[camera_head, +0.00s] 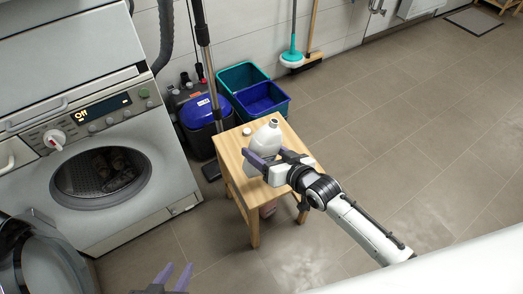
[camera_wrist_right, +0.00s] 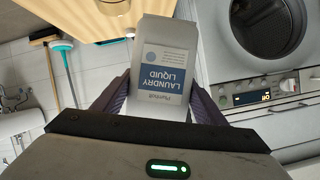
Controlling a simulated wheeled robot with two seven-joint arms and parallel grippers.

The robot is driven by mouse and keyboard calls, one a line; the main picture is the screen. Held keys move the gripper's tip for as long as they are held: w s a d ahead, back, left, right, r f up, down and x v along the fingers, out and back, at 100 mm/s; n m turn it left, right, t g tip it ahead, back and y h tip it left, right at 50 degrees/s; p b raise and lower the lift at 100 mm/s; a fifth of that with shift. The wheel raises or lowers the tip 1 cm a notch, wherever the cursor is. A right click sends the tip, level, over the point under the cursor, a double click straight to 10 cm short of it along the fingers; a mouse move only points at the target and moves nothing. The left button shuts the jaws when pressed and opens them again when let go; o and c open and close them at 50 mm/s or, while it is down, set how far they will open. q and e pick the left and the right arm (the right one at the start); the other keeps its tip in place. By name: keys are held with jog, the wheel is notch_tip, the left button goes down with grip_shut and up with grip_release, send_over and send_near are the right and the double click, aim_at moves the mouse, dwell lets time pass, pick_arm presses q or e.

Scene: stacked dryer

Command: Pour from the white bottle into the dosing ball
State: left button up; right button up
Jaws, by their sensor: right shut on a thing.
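The white bottle (camera_head: 263,139) is upright at the wooden stool, its neck uncapped at the top. I cannot tell whether its base touches the stool. My right gripper (camera_head: 267,163) is shut on it. In the right wrist view the bottle's blue laundry liquid label (camera_wrist_right: 165,72) shows upside down between the fingers of my right gripper (camera_wrist_right: 160,95). A small white round thing (camera_head: 247,131) lies on the stool behind the bottle; I cannot tell if it is the cap or the dosing ball. My left gripper (camera_head: 180,267) is open and empty at the bottom edge of the head view.
The wooden stool (camera_head: 231,147) stands on the tiled floor. A washing machine (camera_head: 60,165) is at the left, with an open round door (camera_head: 45,262) below. Teal and blue bins (camera_head: 262,98) and a vacuum cleaner (camera_head: 203,110) stand behind the stool. The floor at the right is clear.

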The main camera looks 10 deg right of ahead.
jog(key=shift+w+d+n+h, duration=0.3)
jog(key=shift+d+n+h, duration=0.1)
jog(key=shift+d+n, duration=0.3)
jog(key=shift+d, duration=0.1)
jog(key=shift+w+d+f+n+t+h, duration=0.15)
jog(key=shift+d+f+n+t+h, duration=0.1)
jog(key=shift+d, duration=0.15)
jog(key=shift+w+d+f+n+t+h, duration=0.15)
jog(key=shift+d+n, duration=0.1)
jog(key=shift+d, duration=0.15)
jog(key=shift+r, duration=0.1)
